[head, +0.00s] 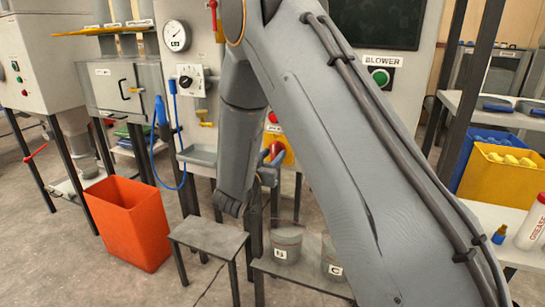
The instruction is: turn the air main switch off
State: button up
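My arm rises from the lower right, bends at the top and hangs down in front of the grey machine panel. My gripper (268,172) is small and partly hidden beside the wrist; I cannot tell whether its fingers are open or shut. Just above it, a red part (275,149) shows in front of a yellow plate (286,150), largely covered by the arm; this looks like a red-on-yellow switch. I cannot tell its setting or whether the gripper touches it. A dial with a black knob (188,81) is on the panel to the left. No air main label is readable.
A gauge (176,36) and a green BLOWER button (380,77) are on the panel. A blue hose (159,110) hangs left. An orange bin (128,222), a small grey table (208,236) and lettered pots (286,243) stand below. A yellow crate (480,173) is right.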

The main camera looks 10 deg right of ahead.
jog(key=b+v, duration=0.1)
jog(key=v, duration=0.7)
jog(key=shift+b, duration=0.3)
